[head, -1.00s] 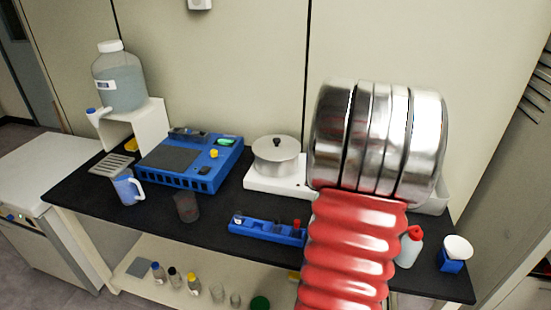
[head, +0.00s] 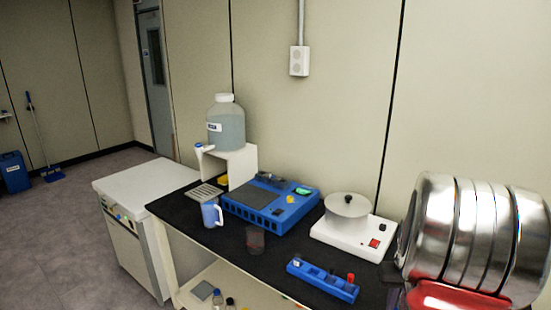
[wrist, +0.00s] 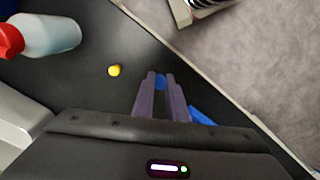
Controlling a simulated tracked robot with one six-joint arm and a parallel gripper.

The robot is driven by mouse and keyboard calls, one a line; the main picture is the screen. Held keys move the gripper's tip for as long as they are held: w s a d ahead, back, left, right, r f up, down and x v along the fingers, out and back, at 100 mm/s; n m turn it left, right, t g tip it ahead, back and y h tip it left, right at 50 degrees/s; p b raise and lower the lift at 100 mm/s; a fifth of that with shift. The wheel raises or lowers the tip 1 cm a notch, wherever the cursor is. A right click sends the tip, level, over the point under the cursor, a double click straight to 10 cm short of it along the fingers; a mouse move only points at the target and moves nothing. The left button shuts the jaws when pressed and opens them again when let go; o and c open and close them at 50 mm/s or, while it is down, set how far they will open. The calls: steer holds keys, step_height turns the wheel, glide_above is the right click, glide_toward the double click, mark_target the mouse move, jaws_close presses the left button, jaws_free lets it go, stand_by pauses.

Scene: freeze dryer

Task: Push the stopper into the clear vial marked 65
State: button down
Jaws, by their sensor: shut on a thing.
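In the wrist view my gripper (wrist: 160,80) points over the black bench top. Its two fingers are close together, shut on a small blue thing (wrist: 160,83) at the tips. I cannot tell whether this is the stopper. I can read no vial marked 65. In the head view a blue rack (head: 323,281) stands at the front of the bench with small items in it, one red-topped. Their marks are too small to read. My gripper is outside the head view.
In the wrist view, a small yellow piece (wrist: 114,70) and a red-capped bottle (wrist: 50,36) are on the bench, with its edge to the right. The head view shows a blue machine (head: 270,205), mug (head: 211,213), glass (head: 255,240) and white device (head: 347,225).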

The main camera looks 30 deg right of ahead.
steer(key=w+a+f, duration=0.1)
steer(key=w+a, duration=0.2)
steer(key=w+a+f+n, duration=0.1)
steer(key=w+a+f, duration=0.1)
steer(key=w+a, duration=0.1)
steer(key=w+a+f+n, duration=0.1)
steer(key=w+a, duration=0.2)
steer(key=shift+w+f, duration=0.2)
steer(key=shift+w, duration=0.2)
steer(key=w+a+f+n, duration=0.1)
steer(key=w+a+f, duration=0.2)
steer(key=a, duration=0.7)
steer(key=w+a+f+n, duration=0.2)
steer(key=w+a+f, duration=0.1)
steer(key=a, duration=0.7)
steer(key=w+a+f+n, duration=0.1)
steer(key=w+a+f, duration=0.3)
steer(key=a, duration=0.6)
steer(key=shift+w+n, duration=0.3)
steer(key=shift+w, duration=0.35)
steer(key=shift+a, duration=0.15)
